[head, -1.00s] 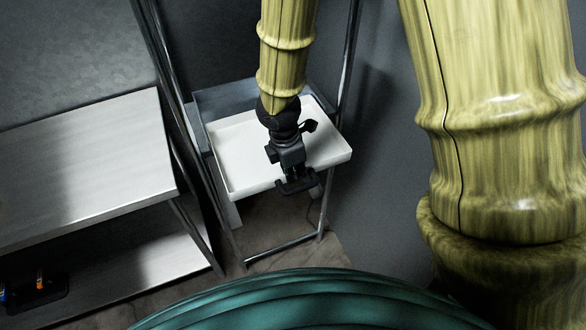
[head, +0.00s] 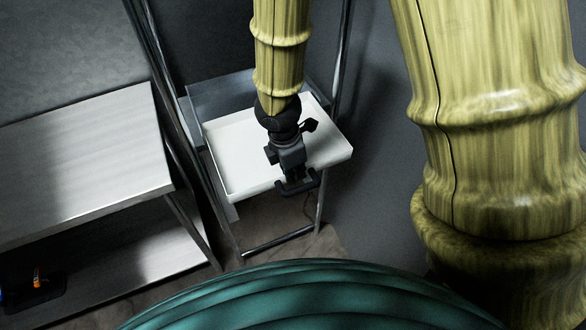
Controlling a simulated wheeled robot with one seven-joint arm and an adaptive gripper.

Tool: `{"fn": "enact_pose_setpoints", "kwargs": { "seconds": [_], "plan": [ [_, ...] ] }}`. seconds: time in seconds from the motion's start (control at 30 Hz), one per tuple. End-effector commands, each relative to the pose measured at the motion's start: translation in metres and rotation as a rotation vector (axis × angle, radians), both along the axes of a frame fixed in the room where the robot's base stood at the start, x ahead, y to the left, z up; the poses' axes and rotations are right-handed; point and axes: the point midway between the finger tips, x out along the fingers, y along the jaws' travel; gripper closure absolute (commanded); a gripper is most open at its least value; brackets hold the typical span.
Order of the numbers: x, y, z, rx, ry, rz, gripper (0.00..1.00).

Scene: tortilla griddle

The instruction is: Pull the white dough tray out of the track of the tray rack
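The white dough tray (head: 232,150) sits in the tray rack (head: 239,235), level, its front part sticking out past the front posts. Behind its back rim a strip of grey rack surface shows. My gripper (head: 297,187) is at the tray's front rim, right of the middle, and seems shut on that rim. The fingertips are small and dark, and my wrist and arm cover part of the tray's middle and back.
A metal shelf table (head: 85,160) stands to the left, close to the rack's left post. A dark item (head: 35,288) lies on its lower shelf. A grey wall is to the right of the rack. Brown floor shows in front.

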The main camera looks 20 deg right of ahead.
Motion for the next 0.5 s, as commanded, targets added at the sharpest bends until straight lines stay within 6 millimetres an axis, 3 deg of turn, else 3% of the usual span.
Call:
{"fn": "enact_pose_setpoints", "kwargs": {
  "seconds": [0.5],
  "plan": [
    [-0.014,-0.001,0.000,-0.001,0.000,0.000,1.00]
  ]
}}
